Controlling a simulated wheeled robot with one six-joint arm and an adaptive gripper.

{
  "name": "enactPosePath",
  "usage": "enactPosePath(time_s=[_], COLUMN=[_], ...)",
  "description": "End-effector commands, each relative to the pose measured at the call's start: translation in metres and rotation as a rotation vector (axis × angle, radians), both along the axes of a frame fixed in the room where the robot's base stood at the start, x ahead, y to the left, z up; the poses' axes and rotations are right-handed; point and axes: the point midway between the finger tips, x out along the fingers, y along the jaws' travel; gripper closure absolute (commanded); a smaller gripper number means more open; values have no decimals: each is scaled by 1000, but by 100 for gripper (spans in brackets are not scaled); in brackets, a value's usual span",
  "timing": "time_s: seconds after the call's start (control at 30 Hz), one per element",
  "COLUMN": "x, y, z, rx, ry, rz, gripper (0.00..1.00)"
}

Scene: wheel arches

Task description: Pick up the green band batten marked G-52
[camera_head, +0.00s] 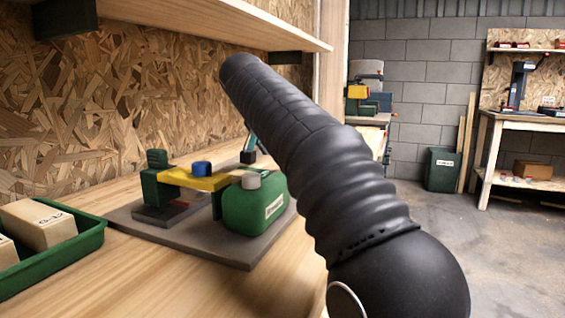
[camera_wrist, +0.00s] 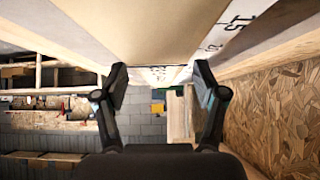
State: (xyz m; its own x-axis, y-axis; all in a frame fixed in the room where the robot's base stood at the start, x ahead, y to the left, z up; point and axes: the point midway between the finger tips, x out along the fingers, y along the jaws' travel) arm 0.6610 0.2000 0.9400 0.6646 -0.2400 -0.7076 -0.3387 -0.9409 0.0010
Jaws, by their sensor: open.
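My gripper (camera_wrist: 160,76) is open in the wrist view, with its two dark fingers apart. Close above the fingers is a broad pale wooden surface (camera_wrist: 140,25). A white strip with dark characters (camera_wrist: 240,22) runs along its right side; the characters are cut off and I cannot read them surely. I cannot tell whether this wood is a batten or part of the shelf. I see no green band and no clear G-52 mark in either view. In the head view my black arm hides most of my gripper.
A green tray (camera_head: 62,262) with wooden blocks (camera_head: 36,224) stands at the left of the bench. A grey board (camera_head: 160,238) carries a yellow bar (camera_head: 195,179) and a green body (camera_head: 256,208). A wooden shelf (camera_head: 215,22) overhangs. A green bin (camera_head: 440,170) stands on open floor.

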Motion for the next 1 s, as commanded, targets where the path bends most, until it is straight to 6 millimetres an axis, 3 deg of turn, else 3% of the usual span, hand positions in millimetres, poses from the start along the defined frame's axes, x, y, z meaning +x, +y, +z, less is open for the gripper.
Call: enactPosePath(time_s=[0.23, 0.53, 1.0], x=[2, 2, 2], y=[-1, -1, -2], z=[-2, -2, 8], rx=[1, 1, 1], ry=[0, 0, -2], rz=[-1, -1, -1], gripper=[29, 100, 100])
